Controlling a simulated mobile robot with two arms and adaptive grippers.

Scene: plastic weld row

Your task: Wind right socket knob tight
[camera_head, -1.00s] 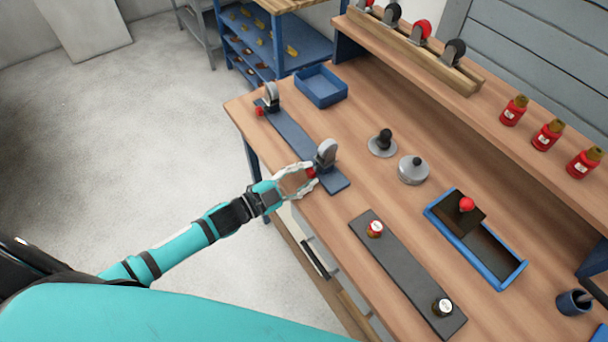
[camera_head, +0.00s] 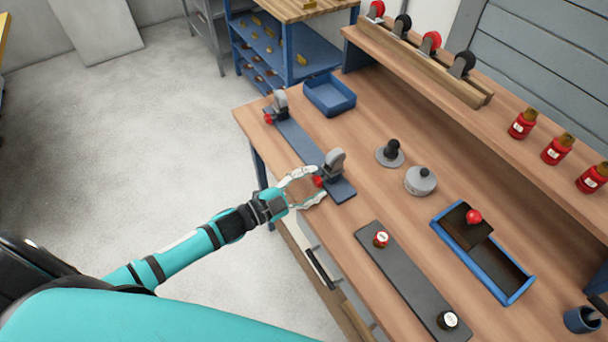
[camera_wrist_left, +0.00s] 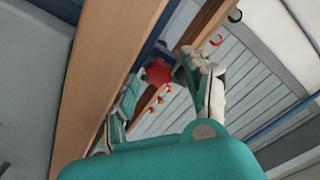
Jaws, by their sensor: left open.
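A dark blue-grey strip (camera_head: 296,142) lies along the table's left edge, with an upright grey socket at each end. The right socket (camera_head: 334,165) has a red knob (camera_head: 319,181) facing the table's front edge. My left gripper (camera_head: 306,187) is open, with its two fingers on either side of this knob. In the left wrist view the red knob (camera_wrist_left: 158,72) is star-shaped and shows beyond and between the parted fingers (camera_wrist_left: 163,92). I cannot tell whether they touch it. The left socket (camera_head: 281,103) has its own red knob (camera_head: 268,118). My right gripper is not in view.
A blue tray (camera_head: 329,95) stands behind the strip. A black-knobbed grey disc (camera_head: 390,153) and a grey round weight (camera_head: 420,181) stand to the right. A dark plate (camera_head: 412,282) with two capped pieces and a blue-rimmed box (camera_head: 483,252) lie further right.

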